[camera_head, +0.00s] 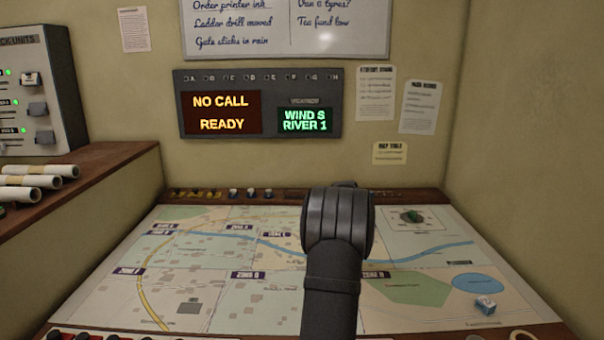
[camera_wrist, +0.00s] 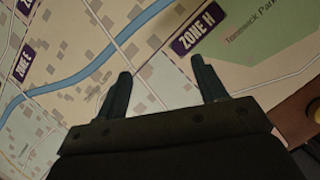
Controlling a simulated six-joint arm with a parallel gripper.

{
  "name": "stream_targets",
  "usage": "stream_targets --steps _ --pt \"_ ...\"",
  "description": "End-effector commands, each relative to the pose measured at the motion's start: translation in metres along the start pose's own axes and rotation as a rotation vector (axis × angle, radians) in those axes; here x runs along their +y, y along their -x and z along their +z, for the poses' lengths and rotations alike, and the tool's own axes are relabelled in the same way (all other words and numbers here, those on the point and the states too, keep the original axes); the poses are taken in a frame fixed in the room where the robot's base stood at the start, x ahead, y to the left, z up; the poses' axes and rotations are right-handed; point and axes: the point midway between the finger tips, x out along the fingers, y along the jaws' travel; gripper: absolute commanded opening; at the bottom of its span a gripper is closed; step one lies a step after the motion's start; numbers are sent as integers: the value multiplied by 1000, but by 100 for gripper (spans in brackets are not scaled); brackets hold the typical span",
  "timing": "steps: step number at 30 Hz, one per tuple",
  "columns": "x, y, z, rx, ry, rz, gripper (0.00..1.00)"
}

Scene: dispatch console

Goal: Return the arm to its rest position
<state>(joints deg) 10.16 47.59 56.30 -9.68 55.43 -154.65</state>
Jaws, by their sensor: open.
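My arm reaches up over the map table (camera_head: 230,305) in the head view, with its thick dark joint covering part of the map's middle. My gripper is hidden behind the arm in that view. In the wrist view my gripper (camera_wrist: 164,90) shows two dark fingers spread apart with nothing between them. It is above the map near the Zone H label (camera_wrist: 195,33). I cannot tell its exact height over the map.
A green piece (camera_head: 411,216) stands at the upper right. Small items line the table's back edge. Rolled papers (camera_head: 40,170) lie on the left wooden shelf. A dark display panel (camera_head: 258,103) hangs on the back wall.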

Motion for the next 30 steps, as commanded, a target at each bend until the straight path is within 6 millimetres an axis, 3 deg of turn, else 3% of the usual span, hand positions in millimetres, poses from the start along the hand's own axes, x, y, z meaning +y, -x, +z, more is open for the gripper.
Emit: stream_targets --steps 21,30 --pt "133 20 -52 1 161 65 65" --pt "161 26 -66 1 196 80 65"
